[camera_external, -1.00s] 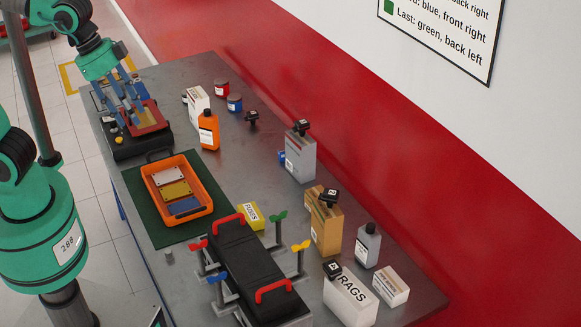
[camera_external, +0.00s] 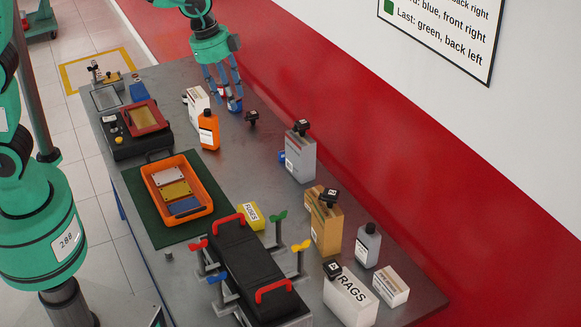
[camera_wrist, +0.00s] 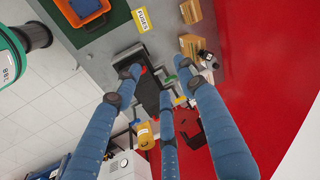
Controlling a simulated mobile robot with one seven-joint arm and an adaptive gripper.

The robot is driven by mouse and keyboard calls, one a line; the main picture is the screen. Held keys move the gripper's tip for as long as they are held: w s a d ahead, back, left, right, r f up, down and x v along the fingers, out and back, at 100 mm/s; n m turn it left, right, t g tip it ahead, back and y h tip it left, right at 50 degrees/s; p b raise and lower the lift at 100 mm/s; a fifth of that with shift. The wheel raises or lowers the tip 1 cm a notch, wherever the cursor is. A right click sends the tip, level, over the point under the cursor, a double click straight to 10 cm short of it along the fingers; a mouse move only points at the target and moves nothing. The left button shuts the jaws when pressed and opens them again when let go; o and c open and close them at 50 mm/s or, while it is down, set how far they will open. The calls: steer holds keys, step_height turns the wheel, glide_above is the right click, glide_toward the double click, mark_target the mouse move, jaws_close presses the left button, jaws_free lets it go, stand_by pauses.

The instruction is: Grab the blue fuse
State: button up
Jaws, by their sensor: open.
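I cannot pick out a blue fuse for certain. A small yellow box (camera_external: 250,215) labelled FUSES stands on the bench beside the orange tray (camera_external: 204,193); the box also shows in the wrist view (camera_wrist: 141,20). The tray holds white, gold and blue flat plates, and the blue plate (camera_external: 185,206) lies at its near end. A blue block (camera_external: 139,92) is at the bench's far end. My gripper (camera_external: 227,95) is open and empty. Its blue fingers are over the far part of the bench, in front of the blue and red jars, which they partly hide. The fingers fill much of the wrist view (camera_wrist: 160,75).
A black unit with a red frame (camera_external: 147,118) stands at the far left. An orange bottle (camera_external: 208,130), white box (camera_external: 196,103) and grey can (camera_external: 300,155) stand nearby. A long black case (camera_external: 250,265) with red handles is nearer.

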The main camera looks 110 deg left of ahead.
steer(key=w+a+f+m, duration=0.1)
steer(key=w+a+f, duration=0.15)
steer(key=a, duration=0.35)
steer(key=w+a+f, duration=0.2)
steer(key=a+f, duration=0.2)
steer(key=a, duration=0.2)
steer(key=s+a+f+m+g+p, duration=0.1)
steer(key=a+f+m, duration=0.1)
steer(key=a+f, duration=1.1)
steer(key=s+a+f+m+g+h+p, duration=0.1)
steer(key=s+a+f+m, duration=0.1)
steer(key=a+f, duration=1.1)
steer(key=shift+a+f+g, duration=0.3)
steer(key=shift+a+f, duration=0.05)
steer(key=shift+a, duration=0.75)
steer(key=shift+s, duration=0.1)
glide_above(282, 151)
step_height(282, 151, down, 8)
steer(key=shift+s+a+f, duration=0.1)
steer(key=shift+f, duration=0.15)
steer(key=shift+f, duration=0.1)
steer(key=shift+f, duration=2.55)
